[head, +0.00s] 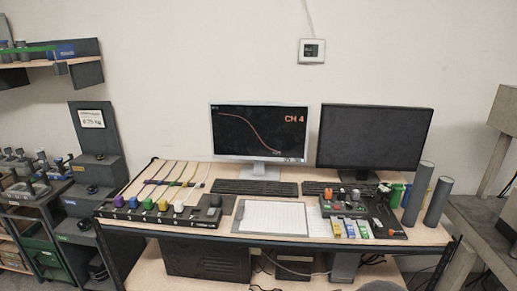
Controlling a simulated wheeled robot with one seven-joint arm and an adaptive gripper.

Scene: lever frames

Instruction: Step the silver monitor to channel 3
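The silver-framed monitor (260,132) stands at the back of the desk, left of centre. Its screen is lit, with a falling orange curve and the text "CH 4" in orange. A long black box (165,217) lies along the front left of the desk, with a row of purple, blue, green, yellow and white knobs or caps and a dark one at its right end. A second black control panel (352,205) with red, orange and black controls sits at the right. Which control belongs to the monitor cannot be told. My gripper is not in view.
A dark monitor (375,137) with a black screen stands right of the silver one. Keyboards (255,188) and a pale sheet or pad (270,217) lie between the two control boxes. Dark cylinders (438,201) stand at the right edge. Colored cables run behind the long box.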

